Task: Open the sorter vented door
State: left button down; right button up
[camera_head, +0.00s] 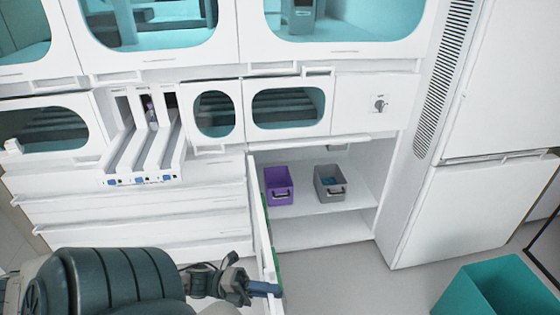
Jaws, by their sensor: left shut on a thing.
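The white sorter has an open lower cabinet door (259,225), seen nearly edge-on, hinged beside the cabinet opening and swung out toward me. Its inner side shows a little green. I cannot see vents on this door from here. My left gripper (262,289) is at the door's near, free edge, shut on it; its blue fingertips lie against the edge, and the exact grip point is partly hidden. My left arm comes in from the bottom left. My right gripper is not in view.
Inside the open cabinet, a purple bin (279,187) and a grey bin (329,182) stand on a shelf. A tall white unit with a slotted vent (444,78) is at the right. A teal bin (495,290) stands on the floor at lower right. Floor between is clear.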

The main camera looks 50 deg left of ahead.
pick_arm(q)
jog(key=shift+s+a+f, duration=0.25)
jog(key=shift+s, duration=0.15)
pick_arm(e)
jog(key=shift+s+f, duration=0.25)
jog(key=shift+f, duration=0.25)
pick_arm(q)
jog(key=c, duration=1.7)
grip_release()
jog(key=shift+c, duration=0.2)
jog(key=shift+w+r, duration=0.1)
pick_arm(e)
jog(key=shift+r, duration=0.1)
pick_arm(q)
jog(key=v, duration=1.1)
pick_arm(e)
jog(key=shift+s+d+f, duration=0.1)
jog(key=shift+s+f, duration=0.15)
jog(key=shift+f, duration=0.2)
pick_arm(q)
jog(key=shift+p, duration=0.3)
